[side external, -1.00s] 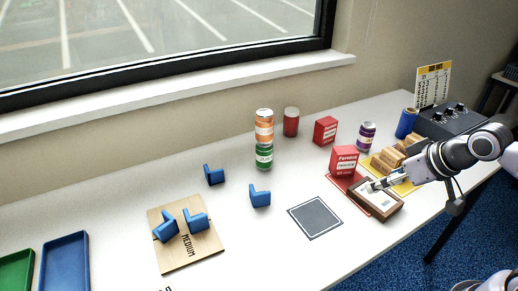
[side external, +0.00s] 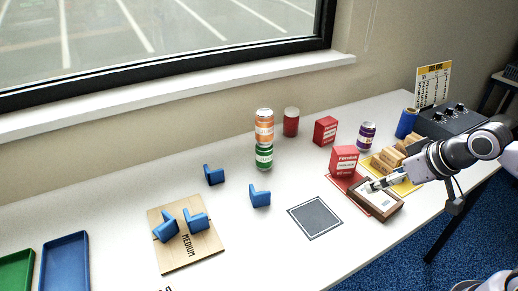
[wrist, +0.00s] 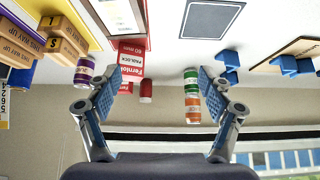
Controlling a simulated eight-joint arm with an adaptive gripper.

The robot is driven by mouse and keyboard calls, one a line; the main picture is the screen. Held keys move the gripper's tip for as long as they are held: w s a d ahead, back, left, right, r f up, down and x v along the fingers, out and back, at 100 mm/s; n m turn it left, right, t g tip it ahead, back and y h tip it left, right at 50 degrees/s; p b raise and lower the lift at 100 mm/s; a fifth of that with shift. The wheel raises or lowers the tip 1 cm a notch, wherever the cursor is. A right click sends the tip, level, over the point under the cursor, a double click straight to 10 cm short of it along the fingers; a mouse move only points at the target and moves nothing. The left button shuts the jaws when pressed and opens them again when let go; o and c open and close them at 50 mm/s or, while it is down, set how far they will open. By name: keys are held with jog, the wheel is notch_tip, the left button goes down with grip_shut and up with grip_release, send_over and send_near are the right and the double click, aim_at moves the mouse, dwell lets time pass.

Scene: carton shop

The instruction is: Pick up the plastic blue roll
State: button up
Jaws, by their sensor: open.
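The blue roll (side external: 406,123) stands upright at the back right of the table, beside the dark control box. It also shows at the left edge of the wrist view (wrist: 19,79), outside the span of my fingers. My gripper (side external: 374,185) is low over the brown-framed picture, nearer the front edge than the roll. In the wrist view my gripper (wrist: 156,76) has its two blue-padded fingers spread wide, with nothing held between them.
The purple can (side external: 366,136), red boxes (side external: 344,161) and wooden blocks (side external: 389,160) stand around my gripper and the roll. The brown frame (side external: 375,199) lies under my gripper. The dark control box (side external: 452,120) is right of the roll. Stacked cans (side external: 264,134) stand farther left.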

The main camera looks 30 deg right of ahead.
jog(key=w+d+r+m+h, duration=0.1)
jog(key=w+d+r+m, duration=0.1)
jog(key=w+d+r, duration=0.3)
jog(key=m+g+h, duration=0.4)
jog(key=m, duration=0.5)
send_near(412, 114)
notch_tip(412, 114, down, 2)
jog(key=x, duration=0.6)
jog(key=shift+w+d+r, duration=0.1)
jog(key=shift+w+d, duration=0.1)
jog(key=shift+d, duration=0.05)
jog(key=shift+w+d+r+x, duration=0.1)
jog(key=shift+w+x, duration=0.05)
jog(key=shift+x, duration=1.15)
jog(key=shift+w+d+r+x, duration=0.1)
jog(key=shift+w+x, duration=0.1)
jog(key=shift+x, duration=1.1)
jog(key=c, duration=1.4)
